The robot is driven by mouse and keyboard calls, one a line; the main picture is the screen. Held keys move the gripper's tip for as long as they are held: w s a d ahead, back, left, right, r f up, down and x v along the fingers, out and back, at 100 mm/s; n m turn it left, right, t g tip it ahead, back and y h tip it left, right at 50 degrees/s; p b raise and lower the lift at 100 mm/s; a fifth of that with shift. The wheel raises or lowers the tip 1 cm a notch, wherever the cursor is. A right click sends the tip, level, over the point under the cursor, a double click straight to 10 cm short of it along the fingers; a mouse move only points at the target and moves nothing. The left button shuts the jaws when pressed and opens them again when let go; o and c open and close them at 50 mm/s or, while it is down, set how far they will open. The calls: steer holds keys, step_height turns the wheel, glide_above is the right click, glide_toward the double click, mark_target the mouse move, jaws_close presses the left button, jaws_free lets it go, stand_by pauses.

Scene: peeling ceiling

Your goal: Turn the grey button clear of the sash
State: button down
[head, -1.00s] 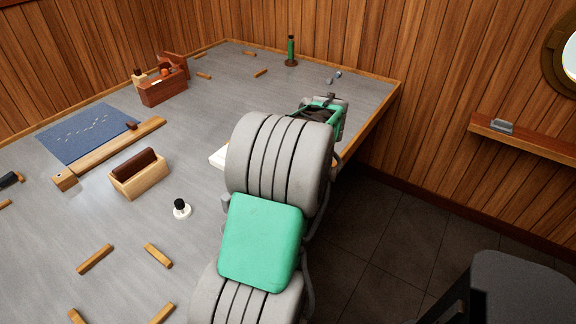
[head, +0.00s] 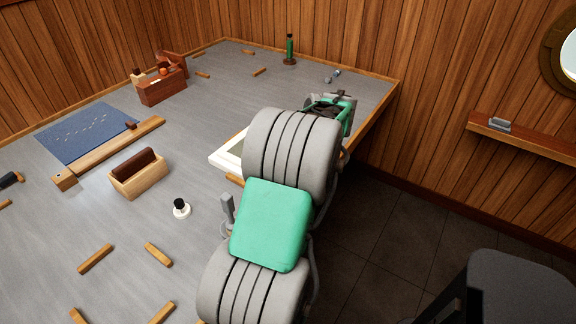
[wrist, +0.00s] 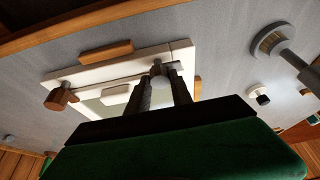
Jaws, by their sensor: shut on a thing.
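The white sash (wrist: 90,72) lies on the grey bench top, with a pale panel inside its frame. In the head view its left corner (head: 222,160) shows beside my arm, which covers the rest. In the wrist view my gripper (wrist: 166,74) is at the sash's edge, its two dark fingers close together and shut on the small grey button (wrist: 157,66). The fingers hide most of the button, so I cannot tell whether it overlaps the sash. A brown knob (wrist: 58,98) is at the sash's other end.
A wooden strip (wrist: 106,52) lies along the sash. A round-headed tool with a grey handle (wrist: 298,62) and a small white-based black knob (head: 181,209) are nearby. The bench edge is on the right.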

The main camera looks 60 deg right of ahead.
steer(key=c, duration=1.1)
jaws_free()
steer(key=shift+c, duration=0.2)
steer(key=v, duration=0.7)
steer(key=shift+s+r+p, duration=0.2)
steer(key=shift+r+p, duration=0.15)
steer(key=shift+p, duration=0.05)
